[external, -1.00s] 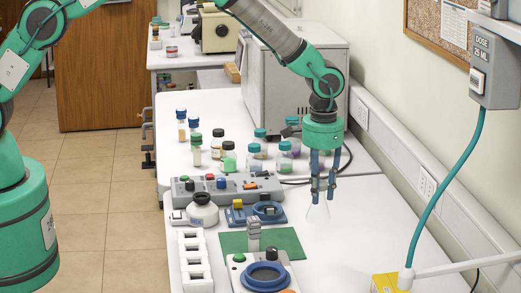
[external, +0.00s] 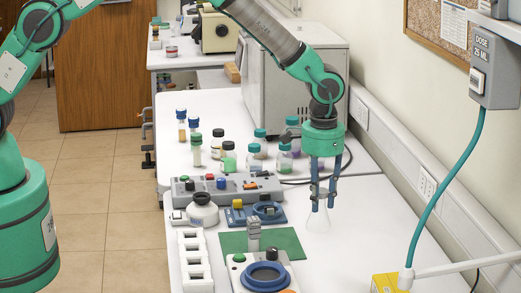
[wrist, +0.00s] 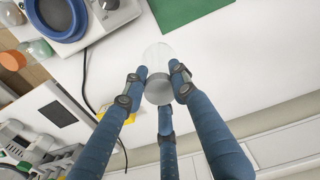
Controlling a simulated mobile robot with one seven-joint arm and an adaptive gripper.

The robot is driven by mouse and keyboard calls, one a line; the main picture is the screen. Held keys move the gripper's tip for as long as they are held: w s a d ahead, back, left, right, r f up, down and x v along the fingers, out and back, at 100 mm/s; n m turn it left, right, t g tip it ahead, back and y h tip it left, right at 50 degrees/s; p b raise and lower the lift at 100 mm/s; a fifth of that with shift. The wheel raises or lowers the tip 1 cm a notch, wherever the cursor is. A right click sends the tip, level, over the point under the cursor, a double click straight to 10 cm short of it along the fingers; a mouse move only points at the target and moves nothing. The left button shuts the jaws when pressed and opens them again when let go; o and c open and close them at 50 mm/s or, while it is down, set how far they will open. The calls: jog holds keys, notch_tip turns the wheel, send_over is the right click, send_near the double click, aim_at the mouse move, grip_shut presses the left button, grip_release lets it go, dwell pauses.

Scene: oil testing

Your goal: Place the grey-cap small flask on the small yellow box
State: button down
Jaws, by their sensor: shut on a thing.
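The small flask is clear and conical, and it shows faintly in the external view (external: 318,219) below my fingertips. In the wrist view its grey cap (wrist: 158,90) lies between my finger ends, with the clear body (wrist: 158,56) beyond. My gripper (external: 322,200) points down over the right part of the white bench and is shut on the flask. The flask looks upright; I cannot tell whether its base touches the bench. A yellow box (external: 386,284) stands at the bottom right, partly cut off by the frame. A bit of yellow (wrist: 130,117) shows behind a finger in the wrist view.
A green mat (external: 285,240) and a device with a blue ring (external: 265,277) lie left of the flask. A hose nozzle (external: 405,279) hangs at the yellow box, with a white bar (external: 460,264) beside it. Several bottles stand farther back. Bench between flask and box is clear.

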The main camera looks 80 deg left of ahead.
jog(key=s+d+m, duration=0.1)
jog(key=s+d, duration=0.2)
jog(key=d, duration=0.4)
jog(key=s+d+b, duration=0.1)
jog(key=s+d, duration=0.1)
jog(key=d, duration=0.5)
jog(key=shift+s+d+m, duration=0.3)
jog(key=shift+s+m, duration=0.1)
jog(key=shift+w+r, duration=0.1)
jog(key=w+d+p, duration=0.1)
jog(key=w+d, duration=0.1)
jog(key=w, duration=0.5)
jog(key=w+d+f+p, duration=0.1)
jog(key=w, duration=0.7)
jog(key=shift+w+d+f, duration=0.25)
jog(key=shift+d, duration=0.1)
jog(key=shift+f+p, duration=0.6)
jog(key=shift+f, duration=1.15)
jog(key=shift+f, duration=0.2)
jog(key=c, duration=1.4)
grip_release()
